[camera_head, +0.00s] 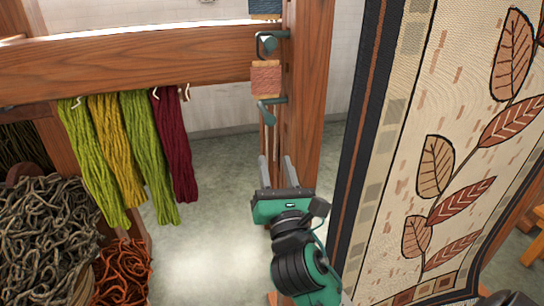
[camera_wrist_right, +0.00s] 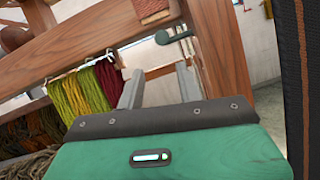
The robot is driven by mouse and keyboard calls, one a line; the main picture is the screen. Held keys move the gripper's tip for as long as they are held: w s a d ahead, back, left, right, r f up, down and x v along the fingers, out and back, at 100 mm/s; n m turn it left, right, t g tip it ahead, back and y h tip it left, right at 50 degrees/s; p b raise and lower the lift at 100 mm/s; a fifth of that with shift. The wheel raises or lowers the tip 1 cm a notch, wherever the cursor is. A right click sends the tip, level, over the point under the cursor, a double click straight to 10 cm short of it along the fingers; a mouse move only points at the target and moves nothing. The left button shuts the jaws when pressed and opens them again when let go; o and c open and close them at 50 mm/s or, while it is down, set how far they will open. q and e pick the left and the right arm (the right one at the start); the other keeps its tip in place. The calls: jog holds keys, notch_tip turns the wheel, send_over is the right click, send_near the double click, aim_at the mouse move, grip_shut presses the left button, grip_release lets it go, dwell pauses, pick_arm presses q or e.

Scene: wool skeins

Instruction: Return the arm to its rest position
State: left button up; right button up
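My right gripper (camera_head: 276,170) is in the middle of the head view, with its arm coming up from below. Its two grey fingers are apart with nothing between them, and the right wrist view shows the same open fingers (camera_wrist_right: 160,88). It is in front of the lower part of the wooden post (camera_head: 305,100), below a green peg (camera_head: 266,112). Several wool skeins hang from the wooden beam (camera_head: 150,55) to its left: green (camera_head: 95,165), yellow (camera_head: 117,150), green (camera_head: 150,155) and dark red (camera_head: 175,150). My left gripper is not in view.
A large leaf-patterned tapestry (camera_head: 400,200) hangs close to the right of my right arm. Grey-brown yarn (camera_head: 45,240) and rust-coloured yarn (camera_head: 122,275) lie in a pile at the lower left. Bare floor (camera_head: 210,240) shows between the yarn and my arm.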

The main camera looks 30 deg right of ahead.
jog(key=shift+s+a+f, duration=0.1)
jog(key=shift+s+a, duration=0.05)
jog(key=shift+s, duration=0.25)
